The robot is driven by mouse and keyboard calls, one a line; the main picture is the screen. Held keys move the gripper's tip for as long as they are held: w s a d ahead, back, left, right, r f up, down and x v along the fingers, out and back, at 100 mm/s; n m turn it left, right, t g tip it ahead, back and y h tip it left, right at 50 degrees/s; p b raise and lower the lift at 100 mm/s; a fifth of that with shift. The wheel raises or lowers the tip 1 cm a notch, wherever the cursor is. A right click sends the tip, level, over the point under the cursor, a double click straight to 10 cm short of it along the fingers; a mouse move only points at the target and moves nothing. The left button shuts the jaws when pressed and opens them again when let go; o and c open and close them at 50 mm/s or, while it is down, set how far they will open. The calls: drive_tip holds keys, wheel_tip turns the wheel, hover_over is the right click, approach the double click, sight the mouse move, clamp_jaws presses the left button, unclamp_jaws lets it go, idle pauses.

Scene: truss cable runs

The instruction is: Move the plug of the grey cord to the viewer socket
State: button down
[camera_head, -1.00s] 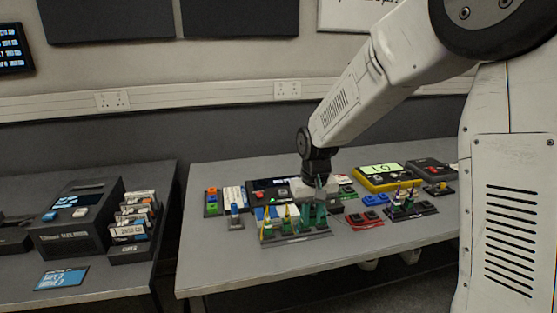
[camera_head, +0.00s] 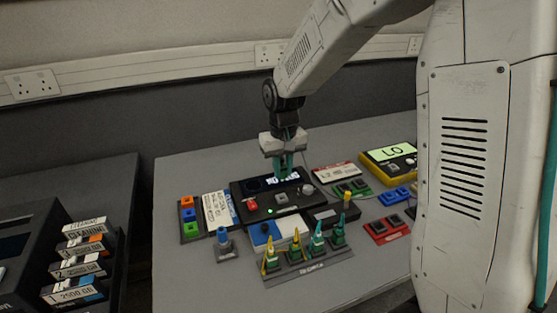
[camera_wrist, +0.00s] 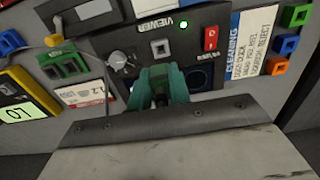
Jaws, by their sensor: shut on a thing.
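My gripper (camera_head: 285,172) has teal fingers and hangs over the back part of the black viewer unit (camera_head: 238,197). It is shut on a small dark piece, apparently the plug, mostly hidden between the fingers in the wrist view (camera_wrist: 161,90). A thin grey cord (camera_wrist: 107,108) shows left of the fingers there. The viewer unit carries a green light (camera_wrist: 183,24), a red switch (camera_wrist: 210,38), a round knob (camera_wrist: 120,60) and a grey square fitting with a dark centre (camera_wrist: 160,47), which may be the socket. The fingertips look apart from that fitting.
A rack (camera_head: 310,270) with several yellow and teal cones stands in front of the viewer. A blue-topped post (camera_head: 224,242), coloured blocks, red, blue and green modules and a yellow meter (camera_head: 375,165) surround it. Bare table lies at the front left.

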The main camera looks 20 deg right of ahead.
sight(282, 178)
drive_tip(key=shift+f, duration=2.85)
drive_tip(key=shift+s+f, duration=0.2)
drive_tip(key=shift+f, duration=0.6)
idle(0.3)
drive_tip(key=c, duration=1.2)
unclamp_jaws()
drive_tip(key=shift+r, duration=2.5)
